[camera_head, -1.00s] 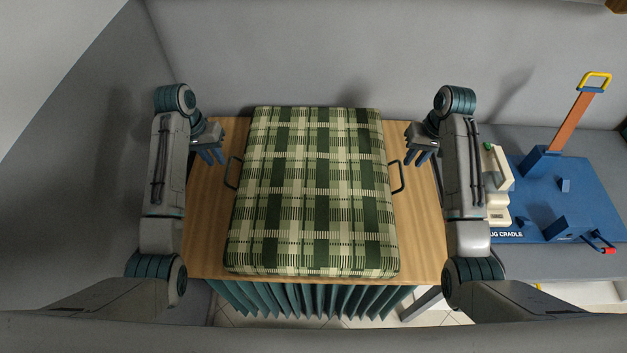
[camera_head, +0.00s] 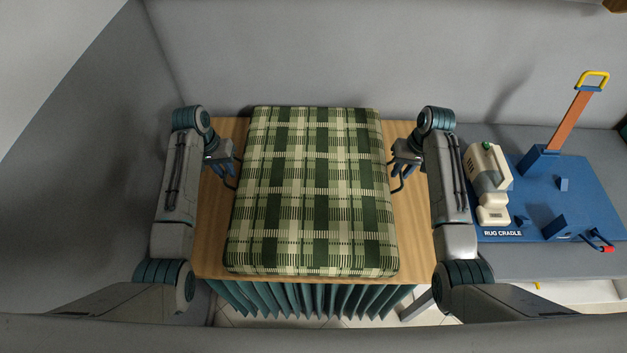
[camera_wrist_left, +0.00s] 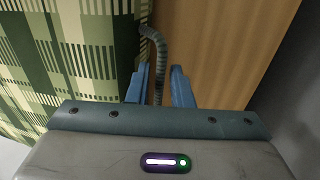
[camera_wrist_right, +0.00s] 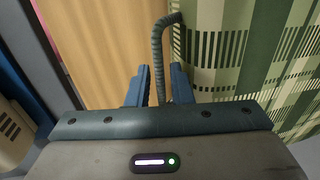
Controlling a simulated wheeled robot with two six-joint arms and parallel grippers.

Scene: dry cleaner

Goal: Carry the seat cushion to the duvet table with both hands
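The seat cushion (camera_head: 312,190), in green and cream plaid, lies flat on a wooden-topped table (camera_head: 212,255) in the head view. It has a dark loop handle on each side. My left gripper (camera_head: 228,172) is at the left handle; in the left wrist view its blue fingers (camera_wrist_left: 160,80) stand open on either side of the left handle (camera_wrist_left: 157,50). My right gripper (camera_head: 400,172) is at the right handle; in the right wrist view its open fingers (camera_wrist_right: 157,80) straddle the right handle (camera_wrist_right: 157,50). Gaps show beside both handles.
A blue rug cradle (camera_head: 540,205) with an orange post and yellow grip stands to the right, with a cream device (camera_head: 490,185) at its left edge. A grey wall is behind the table, and a teal pleated skirt (camera_head: 310,298) hangs at its front.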

